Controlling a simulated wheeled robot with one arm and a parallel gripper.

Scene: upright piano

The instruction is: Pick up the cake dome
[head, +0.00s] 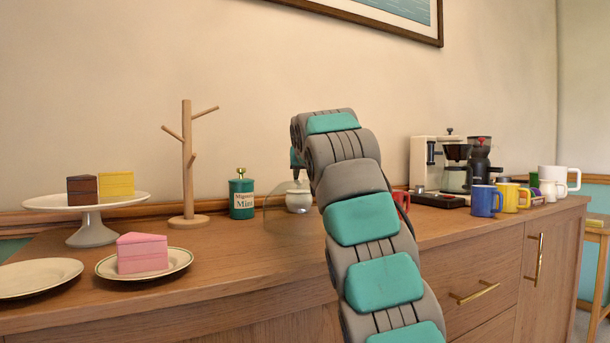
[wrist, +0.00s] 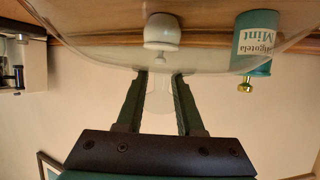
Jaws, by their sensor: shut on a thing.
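The cake dome is clear glass and faint. In the head view its body (head: 278,212) shows just left of my arm, with the right part hidden behind the arm. In the wrist view, which is upside down, the dome (wrist: 105,52) spans the top of the picture. My gripper (wrist: 160,82) has its two dark green fingers shut on either side of the dome's clear knob (wrist: 158,100). In the head view the fingers are mostly hidden by my arm. I cannot tell whether the dome's rim touches the counter.
A small white lidded pot (head: 299,201) shows through or behind the dome. A green mint tin (head: 242,198) and wooden mug tree (head: 188,175) stand left. A cake stand (head: 90,232) and plates are farther left. A coffee maker (head: 455,165) and several mugs stand right.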

